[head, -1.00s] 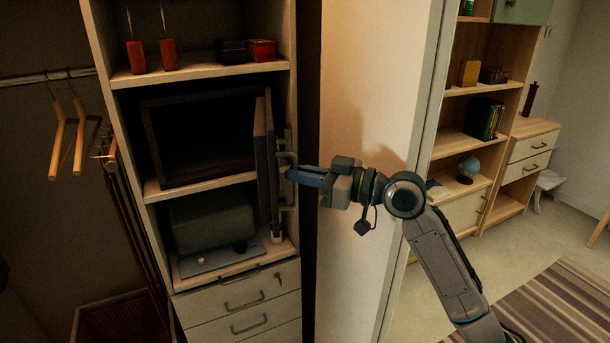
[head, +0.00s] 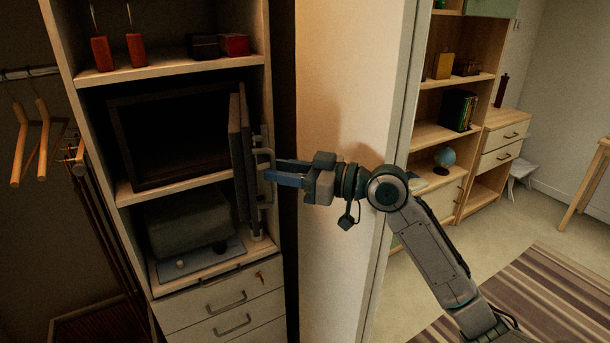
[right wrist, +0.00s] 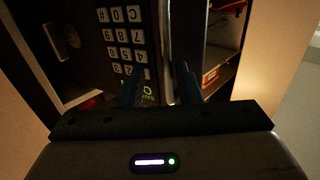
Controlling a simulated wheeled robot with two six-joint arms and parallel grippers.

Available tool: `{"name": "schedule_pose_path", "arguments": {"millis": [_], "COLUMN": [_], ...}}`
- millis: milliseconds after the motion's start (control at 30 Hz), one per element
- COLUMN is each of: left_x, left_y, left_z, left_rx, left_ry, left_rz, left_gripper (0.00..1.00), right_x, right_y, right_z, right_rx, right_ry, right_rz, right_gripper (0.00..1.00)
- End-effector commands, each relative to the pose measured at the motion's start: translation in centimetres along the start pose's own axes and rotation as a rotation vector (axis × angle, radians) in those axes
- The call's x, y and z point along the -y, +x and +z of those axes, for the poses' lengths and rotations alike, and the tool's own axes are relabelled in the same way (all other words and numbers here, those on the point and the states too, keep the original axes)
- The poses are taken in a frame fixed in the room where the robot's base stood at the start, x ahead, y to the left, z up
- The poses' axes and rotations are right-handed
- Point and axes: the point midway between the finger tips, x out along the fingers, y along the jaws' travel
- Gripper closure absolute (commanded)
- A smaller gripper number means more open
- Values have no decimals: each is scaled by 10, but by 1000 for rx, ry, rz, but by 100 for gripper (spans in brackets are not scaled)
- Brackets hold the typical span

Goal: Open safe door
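The safe (head: 118,150) is a dark box on the middle shelf of the cabinet, and its black interior shows. Its door (head: 238,150) stands swung wide open, seen almost edge-on at the right side. A grey handle (head: 267,165) is on the door's right-hand face. My right gripper (head: 274,176) is at the handle with its blue fingers apart. In the right wrist view, the gripper (right wrist: 158,92) has a pale upright bar between its fingers; I cannot tell whether they touch it. The door's keypad (right wrist: 125,40) is left of the bar. My left gripper is not in view.
Red and black boxes (head: 234,44) sit on the shelf above. A grey box (head: 188,222) is on the shelf below, over drawers (head: 228,300). A pale panel (head: 345,90) stands close behind my right arm. Hangers (head: 42,135) hang at the left.

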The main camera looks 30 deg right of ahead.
Motion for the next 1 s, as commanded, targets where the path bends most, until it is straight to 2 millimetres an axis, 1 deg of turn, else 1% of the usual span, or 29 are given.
{"name": "schedule_pose_path", "arguments": {"millis": [100, 433, 500, 733, 1000], "left_x": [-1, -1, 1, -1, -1], "left_y": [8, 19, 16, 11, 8], "left_z": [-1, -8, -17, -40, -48], "left_rx": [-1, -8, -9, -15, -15], "left_ry": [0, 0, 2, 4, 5], "left_rz": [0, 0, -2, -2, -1], "left_gripper": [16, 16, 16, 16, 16], "right_x": [0, 0, 0, 0, 0], "right_y": [-13, -42, -47, -58, -62], "right_z": [3, 2, 2, 1, -1], "right_rx": [6, 5, 3, 2, -1], "right_ry": [-5, -5, -6, -4, -1], "right_rz": [1, 1, 1, 1, 0], "right_gripper": [69, 69, 69, 69, 69]}}
